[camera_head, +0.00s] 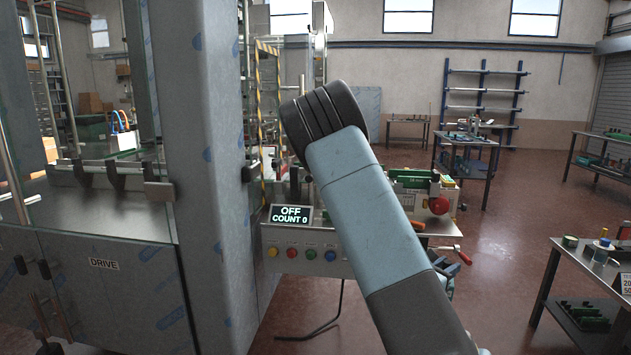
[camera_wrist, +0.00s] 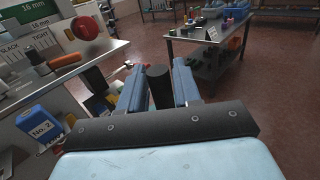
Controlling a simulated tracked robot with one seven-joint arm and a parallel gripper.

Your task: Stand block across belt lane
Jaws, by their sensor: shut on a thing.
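My gripper (camera_wrist: 158,88) shows in the wrist view with its two blue fingers closed on a dark block (camera_wrist: 160,88). The block stands up between the fingers, clear of any surface that I can see. Its lower part is hidden by the gripper body. In the head view my arm covers most of the gripper, and the block cannot be made out. The conveyor unit (camera_head: 411,181), with green parts and a red knob, stands behind my arm. I cannot make out its belt lane clearly. The red knob (camera_wrist: 84,28) shows at the upper left of the wrist view.
A film-wrapped grey column (camera_head: 205,150) stands left of my arm. A control panel (camera_head: 302,252) reads OFF, COUNT 0. A blue No. 2 box (camera_wrist: 40,124) is at the wrist view's left. A side table (camera_head: 591,262) holds small items. Open red floor lies between.

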